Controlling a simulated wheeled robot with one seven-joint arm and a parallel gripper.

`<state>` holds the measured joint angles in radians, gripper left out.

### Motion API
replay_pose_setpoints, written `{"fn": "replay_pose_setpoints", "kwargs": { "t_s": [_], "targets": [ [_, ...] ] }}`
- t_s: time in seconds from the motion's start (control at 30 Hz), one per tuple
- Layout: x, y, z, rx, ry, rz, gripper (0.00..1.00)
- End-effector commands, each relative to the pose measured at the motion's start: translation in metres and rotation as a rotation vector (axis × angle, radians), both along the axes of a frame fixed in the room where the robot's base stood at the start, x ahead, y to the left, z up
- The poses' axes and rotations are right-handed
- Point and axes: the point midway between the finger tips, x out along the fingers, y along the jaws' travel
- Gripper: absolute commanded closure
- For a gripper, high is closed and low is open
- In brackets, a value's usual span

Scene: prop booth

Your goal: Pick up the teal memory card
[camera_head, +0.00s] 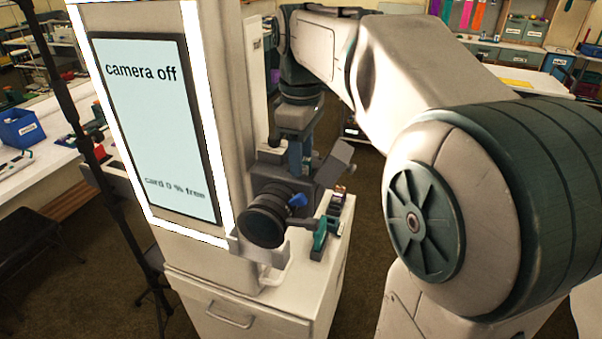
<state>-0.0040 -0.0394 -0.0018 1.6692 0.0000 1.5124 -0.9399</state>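No thing shows clearly as the teal memory card. A small teal piece (320,236) stands upright on the white cabinet top, just right of the camera lens; I cannot tell whether it is the card. The black camera (266,217) with a blue lever sits at the booth's side, above the cabinet. My gripper (297,168) points down behind the camera, apart from the teal piece in the picture. Its fingertips are hidden by the camera body, so its opening does not show.
The booth screen (158,125) reads "camera off" and "card 0 % free". A small dark holder (338,200) with coloured bits sits at the back of the white cabinet (240,309). A black stand pole (75,115) is at left. A blue bin (20,129) stands on a side table.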

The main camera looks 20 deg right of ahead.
Motion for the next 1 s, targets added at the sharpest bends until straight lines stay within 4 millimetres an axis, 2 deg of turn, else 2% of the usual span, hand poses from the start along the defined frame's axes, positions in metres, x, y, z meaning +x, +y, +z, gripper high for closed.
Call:
{"fn": "replay_pose_setpoints", "kwargs": {
  "t_s": [0.23, 0.37, 0.4, 0.77, 1.0],
  "targets": [
    [0.000, 0.000, -0.002, 0.000, -0.001, 0.000, 0.61],
    [0.000, 0.000, -0.002, 0.000, -0.001, 0.000, 0.97],
    [0.000, 0.000, -0.002, 0.000, -0.001, 0.000, 1.00],
    [0.000, 0.000, 0.001, 0.000, -0.001, 0.000, 1.00],
    [0.001, 0.000, 0.020, 0.000, -0.004, 0.000, 1.00]
  ]
}}
